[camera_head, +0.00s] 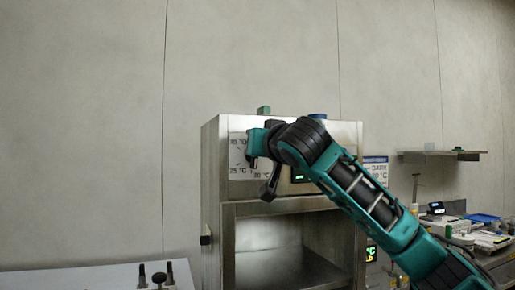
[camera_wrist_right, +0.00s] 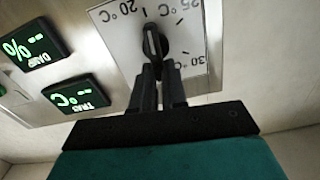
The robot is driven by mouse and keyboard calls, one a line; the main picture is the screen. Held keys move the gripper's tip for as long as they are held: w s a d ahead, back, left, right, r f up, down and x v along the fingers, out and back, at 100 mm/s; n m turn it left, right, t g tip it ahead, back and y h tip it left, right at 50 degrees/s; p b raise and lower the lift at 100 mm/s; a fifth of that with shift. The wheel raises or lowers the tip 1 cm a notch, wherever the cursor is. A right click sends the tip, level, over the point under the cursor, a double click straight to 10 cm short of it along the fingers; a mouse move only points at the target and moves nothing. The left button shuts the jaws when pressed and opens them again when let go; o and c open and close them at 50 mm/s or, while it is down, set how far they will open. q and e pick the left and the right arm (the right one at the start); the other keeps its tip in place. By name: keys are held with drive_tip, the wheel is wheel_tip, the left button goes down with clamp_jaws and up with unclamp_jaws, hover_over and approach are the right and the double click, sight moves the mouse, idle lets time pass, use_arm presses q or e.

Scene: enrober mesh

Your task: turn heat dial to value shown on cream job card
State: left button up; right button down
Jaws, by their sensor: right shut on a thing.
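The heat dial is a black knob (camera_wrist_right: 153,42) with a pale pointer line on a white scale plate (camera_wrist_right: 187,30). In the wrist view the scale reads 20, 25 and 30 °C; the line lies up the picture, but its exact reading is unclear. My right gripper (camera_wrist_right: 158,72) is shut on the knob. In the head view my right gripper (camera_head: 262,168) is in front of the scale plate (camera_head: 237,155) and hides the knob. A card with a blue header (camera_head: 375,160) shows "°C" behind my right arm; its number is partly hidden. No clearly cream card shows. My left gripper is out of view.
The dial is on a steel cabinet (camera_head: 216,185) with an open bay below. Two green-lit displays, percent (camera_wrist_right: 35,45) and °C (camera_wrist_right: 77,97), are beside the dial. A table (camera_head: 85,281) stands left; a cluttered bench (camera_head: 500,257) and wall shelf (camera_head: 440,153) are right.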

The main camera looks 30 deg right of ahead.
drive_tip(key=m+b, duration=0.1)
drive_tip(key=m, duration=0.2)
drive_tip(key=d+f+m+b, duration=0.1)
drive_tip(key=m, duration=0.3)
drive_tip(key=f+m, duration=0.1)
drive_tip(key=m, duration=0.2)
drive_tip(key=shift+d+m+b, duration=0.15)
drive_tip(key=shift+m+b, duration=0.15)
drive_tip(key=shift+b, duration=0.1)
idle(0.4)
drive_tip(key=c, duration=1.2)
unclamp_jaws()
drive_tip(key=shift+s+r, duration=0.15)
drive_tip(key=shift+r, duration=0.05)
drive_tip(key=shift+o, duration=0.2)
drive_tip(key=shift+r, duration=0.1)
